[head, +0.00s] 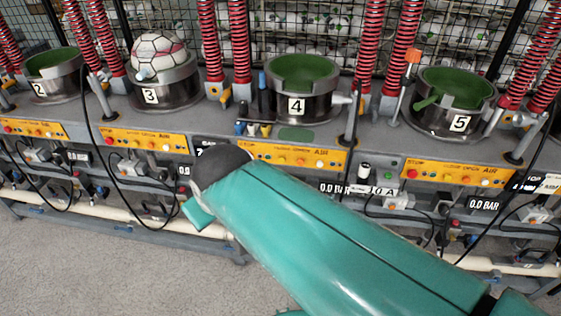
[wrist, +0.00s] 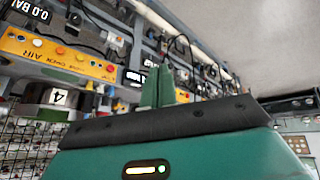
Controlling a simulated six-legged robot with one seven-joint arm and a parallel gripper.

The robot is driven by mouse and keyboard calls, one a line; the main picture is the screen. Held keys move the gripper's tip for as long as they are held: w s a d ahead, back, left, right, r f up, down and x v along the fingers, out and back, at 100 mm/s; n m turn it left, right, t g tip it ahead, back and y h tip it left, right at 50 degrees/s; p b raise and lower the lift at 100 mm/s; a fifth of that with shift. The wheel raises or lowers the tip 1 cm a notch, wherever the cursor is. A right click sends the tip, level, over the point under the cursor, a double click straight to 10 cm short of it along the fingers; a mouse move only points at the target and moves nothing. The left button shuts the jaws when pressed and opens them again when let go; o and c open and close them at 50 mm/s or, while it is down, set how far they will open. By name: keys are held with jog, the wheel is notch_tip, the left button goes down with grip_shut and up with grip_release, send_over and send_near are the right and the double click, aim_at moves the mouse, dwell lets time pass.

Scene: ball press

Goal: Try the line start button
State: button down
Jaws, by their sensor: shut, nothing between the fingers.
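I cannot make out a label naming the line start button in either view. A small round green button (head: 389,177) shows on the grey front of the bench, between the yellow panels of stations 4 and 5, beside a black and white cylinder (head: 364,171). My gripper (wrist: 165,84) is shut and empty in the wrist view, its green fingers together in front of the bench's lower front.
Yellow control panels (head: 293,157) with coloured buttons line the bench (head: 330,132). Station 3 holds a white ball (head: 158,55); the green-lined cups of station 4 (head: 303,71) and station 5 (head: 452,91) are empty. Black cables hang in front. The grey floor (head: 80,268) is clear.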

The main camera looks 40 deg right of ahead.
aim_at(282, 160)
jog(key=w+d+f+n+h, duration=0.2)
jog(key=w+d+f, duration=0.45)
jog(key=d, duration=0.25)
jog(key=w+d+f+n+t+y, duration=0.1)
jog(key=d+f+n+t, duration=0.4)
jog(key=d+f+t, duration=0.6)
jog(key=shift+w+d+f+n, duration=0.4)
jog(key=shift+w+d+f, duration=0.3)
jog(key=shift+d+f, duration=1.3)
jog(key=shift+d+r, duration=0.15)
jog(key=shift+d, duration=0.05)
jog(key=w+d, duration=0.5)
jog(key=d, duration=0.1)
jog(key=shift+w+d, duration=0.2)
jog(key=shift+d, duration=0.2)
jog(key=shift+w+d, duration=0.2)
jog(key=shift+d, duration=0.15)
